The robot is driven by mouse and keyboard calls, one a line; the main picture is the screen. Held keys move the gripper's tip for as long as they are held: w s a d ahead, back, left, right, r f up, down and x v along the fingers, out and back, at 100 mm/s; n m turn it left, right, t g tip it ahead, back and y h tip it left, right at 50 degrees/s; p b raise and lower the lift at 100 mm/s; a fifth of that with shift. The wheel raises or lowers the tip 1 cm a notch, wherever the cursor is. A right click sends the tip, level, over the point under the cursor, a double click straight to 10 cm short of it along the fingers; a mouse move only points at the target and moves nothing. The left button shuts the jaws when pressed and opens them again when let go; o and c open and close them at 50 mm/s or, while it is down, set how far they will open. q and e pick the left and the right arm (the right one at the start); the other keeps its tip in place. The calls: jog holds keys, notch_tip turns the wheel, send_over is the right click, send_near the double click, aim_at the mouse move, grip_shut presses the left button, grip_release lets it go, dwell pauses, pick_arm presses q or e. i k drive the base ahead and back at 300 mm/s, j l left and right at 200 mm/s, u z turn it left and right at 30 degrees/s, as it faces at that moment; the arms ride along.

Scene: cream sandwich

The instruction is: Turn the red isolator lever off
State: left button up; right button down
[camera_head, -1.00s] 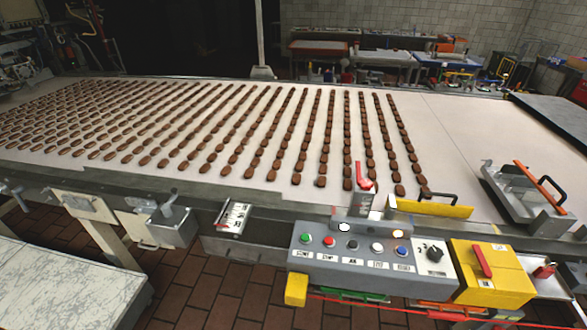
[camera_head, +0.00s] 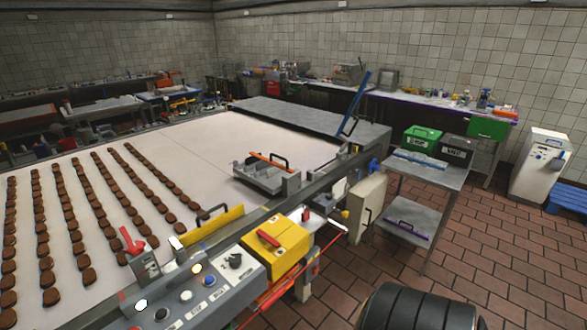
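The red isolator lever (camera_head: 269,238) is a short red handle on top of the yellow box (camera_head: 290,238), at the right end of the grey control panel. It lies at a slant across the box's top face; I cannot read any on or off marking. A second red lever (camera_head: 131,241) stands on a grey bracket at the conveyor's near edge, left of the yellow box.
The grey control panel (camera_head: 215,289) carries buttons and a black knob. A yellow guard (camera_head: 210,226) and a metal frame with an orange bar (camera_head: 268,160) sit on the conveyor (camera_head: 190,150). A grey side table (camera_head: 427,171) stands right; brick floor (camera_head: 460,260) lies open there.

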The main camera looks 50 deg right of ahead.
aim_at(262, 234)
jog(key=z, duration=1.45)
